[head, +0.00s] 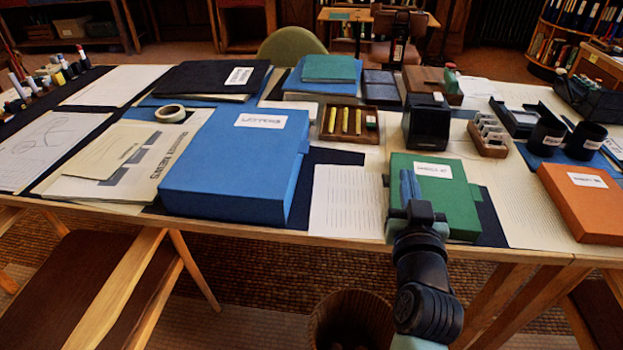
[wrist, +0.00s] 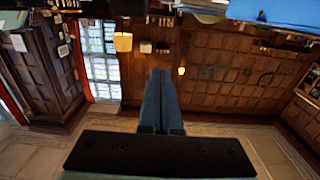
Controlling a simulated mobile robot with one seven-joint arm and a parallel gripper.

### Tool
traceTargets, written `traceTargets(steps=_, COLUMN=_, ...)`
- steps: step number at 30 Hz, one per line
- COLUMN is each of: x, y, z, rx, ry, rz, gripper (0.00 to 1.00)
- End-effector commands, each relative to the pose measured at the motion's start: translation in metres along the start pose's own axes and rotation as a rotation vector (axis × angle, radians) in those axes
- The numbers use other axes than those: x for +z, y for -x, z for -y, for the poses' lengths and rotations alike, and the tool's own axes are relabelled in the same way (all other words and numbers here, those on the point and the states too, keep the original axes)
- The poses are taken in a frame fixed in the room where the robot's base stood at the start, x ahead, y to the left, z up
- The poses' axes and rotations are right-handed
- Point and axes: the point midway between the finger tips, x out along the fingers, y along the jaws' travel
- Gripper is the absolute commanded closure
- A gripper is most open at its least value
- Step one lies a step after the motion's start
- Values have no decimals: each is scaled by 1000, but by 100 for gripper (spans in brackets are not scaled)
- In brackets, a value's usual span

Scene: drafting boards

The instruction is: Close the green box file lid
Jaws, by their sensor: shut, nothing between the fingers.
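The green box file (head: 458,206) lies near the front edge of the table, with a white label on its top. Its lid looks flat and down, with no open gap visible from here. My gripper (head: 408,178) is in front of the left part of the box file and hides some of it. I cannot tell whether it touches the lid. In the wrist view the two fingers of my gripper (wrist: 161,85) are together with nothing between them. The green box file is not clearly seen in the wrist view.
A large blue box file (head: 228,165) lies left of the green one, with a lined sheet (head: 346,203) between them. An orange box file (head: 585,205) lies to the right. A black box (head: 426,122) and a wooden pen tray (head: 349,137) stand behind. A waste basket (head: 350,322) is below.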

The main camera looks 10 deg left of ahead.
Motion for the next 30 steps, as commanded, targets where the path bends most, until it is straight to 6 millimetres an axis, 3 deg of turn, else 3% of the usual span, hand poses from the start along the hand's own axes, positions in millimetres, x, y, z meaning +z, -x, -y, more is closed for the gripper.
traceTargets(steps=13, x=-31, y=30, z=-1, rx=1, ry=-1, rz=0, gripper=100)
traceTargets(steps=30, x=-36, y=32, z=1, rx=-1, ry=3, rz=-7, gripper=100)
